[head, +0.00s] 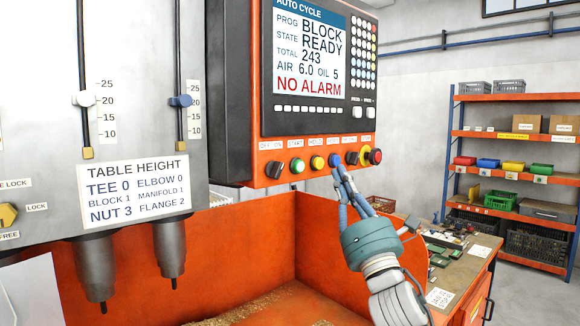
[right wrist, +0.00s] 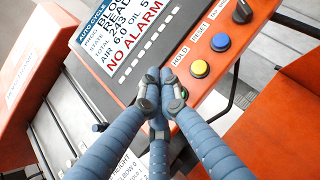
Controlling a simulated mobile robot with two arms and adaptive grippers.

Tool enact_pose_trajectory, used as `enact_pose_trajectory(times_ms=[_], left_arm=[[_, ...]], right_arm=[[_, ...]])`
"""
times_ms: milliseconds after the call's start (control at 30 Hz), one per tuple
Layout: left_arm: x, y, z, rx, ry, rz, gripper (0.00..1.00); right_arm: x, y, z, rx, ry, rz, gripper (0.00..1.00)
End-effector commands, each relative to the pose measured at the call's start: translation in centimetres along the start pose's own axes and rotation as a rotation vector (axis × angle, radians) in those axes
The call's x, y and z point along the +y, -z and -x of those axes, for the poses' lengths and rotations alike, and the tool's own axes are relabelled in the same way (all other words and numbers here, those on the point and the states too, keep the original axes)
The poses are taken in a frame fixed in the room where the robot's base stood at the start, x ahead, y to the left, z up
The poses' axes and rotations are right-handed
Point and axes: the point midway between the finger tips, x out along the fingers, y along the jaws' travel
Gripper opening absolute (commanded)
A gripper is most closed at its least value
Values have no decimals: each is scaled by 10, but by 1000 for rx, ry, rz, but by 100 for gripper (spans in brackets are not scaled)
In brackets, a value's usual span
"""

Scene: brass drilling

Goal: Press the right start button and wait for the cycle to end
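The green START button (head: 297,165) is on the lower strip of the orange control panel (head: 258,110), second from the left. The panel screen (head: 309,48) reads AUTO CYCLE, PROG BLOCK, STATE READY, TOTAL 243, NO ALARM. My right gripper (head: 340,172) is in front of the panel, its fingertips overlapping the area just below the blue RESET button (head: 334,160). Contact with the panel cannot be told. My left gripper is not in view.
A black selector (head: 269,169), a black knob (head: 352,158) and a red button (head: 375,156) share the button strip. Drilling spindles (head: 172,248) hang at the left over an orange enclosure (head: 250,235). A cluttered workbench (head: 465,262) and shelves (head: 515,97) stand at the right.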

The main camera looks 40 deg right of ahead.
Motion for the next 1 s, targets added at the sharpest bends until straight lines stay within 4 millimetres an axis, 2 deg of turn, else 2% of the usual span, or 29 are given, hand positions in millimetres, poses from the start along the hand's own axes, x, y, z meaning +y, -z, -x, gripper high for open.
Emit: enact_pose_trajectory(times_ms=[200, 300, 433, 600, 700, 1000], left_arm=[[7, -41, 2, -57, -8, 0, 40], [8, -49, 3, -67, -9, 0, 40], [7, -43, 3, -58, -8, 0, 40], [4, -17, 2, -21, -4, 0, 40], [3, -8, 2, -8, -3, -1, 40], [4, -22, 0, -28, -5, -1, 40]], right_arm=[[0, 0, 0, 0, 0, 0, 0], [0, 2, -2, 0, 0, -1, 0], [-1, 8, -9, -2, 2, -2, 0], [-1, 25, -25, -1, 2, -4, 0], [-1, 35, -35, -2, 2, -4, 0], [-1, 59, -57, 0, 1, -1, 0]])
